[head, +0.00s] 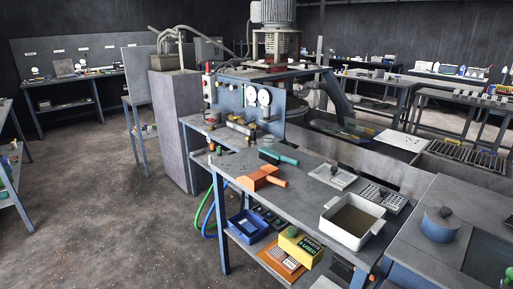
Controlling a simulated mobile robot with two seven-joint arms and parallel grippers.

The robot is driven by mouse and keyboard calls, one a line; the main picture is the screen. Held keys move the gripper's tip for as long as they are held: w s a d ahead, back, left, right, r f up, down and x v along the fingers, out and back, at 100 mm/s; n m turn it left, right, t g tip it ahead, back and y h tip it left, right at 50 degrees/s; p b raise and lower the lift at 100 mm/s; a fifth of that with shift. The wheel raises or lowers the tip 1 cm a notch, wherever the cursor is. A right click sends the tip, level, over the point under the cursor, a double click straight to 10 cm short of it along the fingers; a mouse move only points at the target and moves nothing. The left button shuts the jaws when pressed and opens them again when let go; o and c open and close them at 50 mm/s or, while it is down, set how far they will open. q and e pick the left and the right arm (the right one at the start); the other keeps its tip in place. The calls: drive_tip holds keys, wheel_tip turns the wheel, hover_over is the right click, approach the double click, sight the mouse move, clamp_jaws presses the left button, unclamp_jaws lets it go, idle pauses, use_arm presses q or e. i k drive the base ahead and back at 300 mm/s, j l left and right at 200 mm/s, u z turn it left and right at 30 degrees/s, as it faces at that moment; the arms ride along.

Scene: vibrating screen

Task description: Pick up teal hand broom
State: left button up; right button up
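The teal hand broom (287,159) lies on the grey workbench (300,192), toward its far left part. Its teal handle points to the right, and a darker part shows at its left end. An orange scoop-like tool (262,178) with an orange handle lies just in front of it; the two look close together but apart. Neither of my grippers is in the head view.
A white tub (326,225) with brown contents, a metal tray (383,198) and a pale plate (333,175) stand on the bench to the right. A blue bin (248,226) and a yellow box (300,247) sit lower down. Open floor (100,200) lies left.

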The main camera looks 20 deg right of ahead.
sight(268, 155)
drive_tip(key=i+j+z, duration=0.2)
drive_tip(key=i, duration=0.45)
drive_tip(key=i+z, duration=0.2)
drive_tip(key=i, duration=0.45)
drive_tip(key=i+j+z, duration=0.65)
drive_tip(key=i, duration=0.15)
